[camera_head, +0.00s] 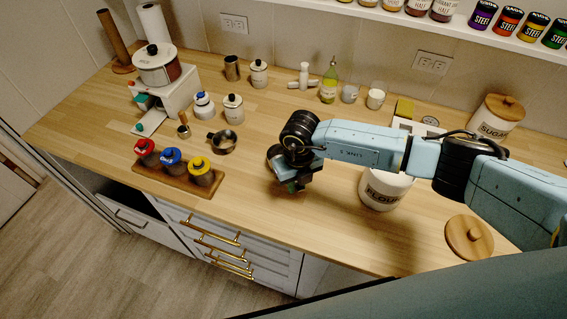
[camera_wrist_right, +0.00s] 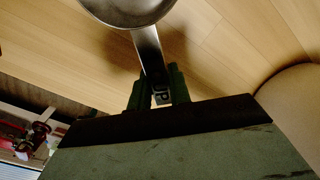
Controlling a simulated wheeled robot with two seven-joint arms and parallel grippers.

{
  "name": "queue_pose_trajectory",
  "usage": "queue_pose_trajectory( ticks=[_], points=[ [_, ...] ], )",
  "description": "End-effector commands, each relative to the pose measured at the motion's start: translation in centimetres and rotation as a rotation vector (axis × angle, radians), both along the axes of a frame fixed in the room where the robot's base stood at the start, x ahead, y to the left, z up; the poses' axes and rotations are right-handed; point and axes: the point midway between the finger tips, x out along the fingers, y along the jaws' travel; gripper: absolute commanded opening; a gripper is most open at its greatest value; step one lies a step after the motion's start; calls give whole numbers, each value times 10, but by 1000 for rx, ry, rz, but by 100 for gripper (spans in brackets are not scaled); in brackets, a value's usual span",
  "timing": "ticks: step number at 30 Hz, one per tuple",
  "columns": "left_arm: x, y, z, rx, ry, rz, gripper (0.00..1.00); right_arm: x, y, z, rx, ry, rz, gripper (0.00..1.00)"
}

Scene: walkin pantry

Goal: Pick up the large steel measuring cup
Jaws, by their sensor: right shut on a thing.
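My right gripper (camera_wrist_right: 158,92) is shut on the handle of a steel measuring cup (camera_wrist_right: 150,45) in the right wrist view. The cup's round bowl shows at the top edge of that view, partly cut off, over the wood counter. In the head view my right gripper (camera_head: 291,185) is low over the counter, left of the flour canister, and the held cup is mostly hidden by the gripper and wrist. I cannot tell if the cup touches the counter. Another steel cup (camera_head: 223,143) and a smaller one (camera_head: 183,130) stand to the left. My left gripper is not in view.
The white flour canister (camera_head: 381,193) stands close right of the gripper, its wooden lid (camera_head: 469,238) lying apart. A wooden rack (camera_head: 172,182) with red, blue and yellow-topped jars is at the left. Counter (camera_head: 245,190) between rack and gripper is clear.

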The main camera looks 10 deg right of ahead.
Motion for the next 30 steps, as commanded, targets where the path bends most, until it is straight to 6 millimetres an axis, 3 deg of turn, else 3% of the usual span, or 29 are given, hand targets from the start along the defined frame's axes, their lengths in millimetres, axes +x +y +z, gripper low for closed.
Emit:
queue_pose_trajectory(
  ticks=[10, 21, 30],
  points=[
    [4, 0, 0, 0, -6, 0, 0, 2, 0, 9, 3, -4, -1, 0],
    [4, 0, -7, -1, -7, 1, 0, 1, 0, 78, 2, -5, 1, 0],
    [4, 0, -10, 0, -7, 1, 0, 1, 0, 101, 0, -2, 11, 0]
  ],
)
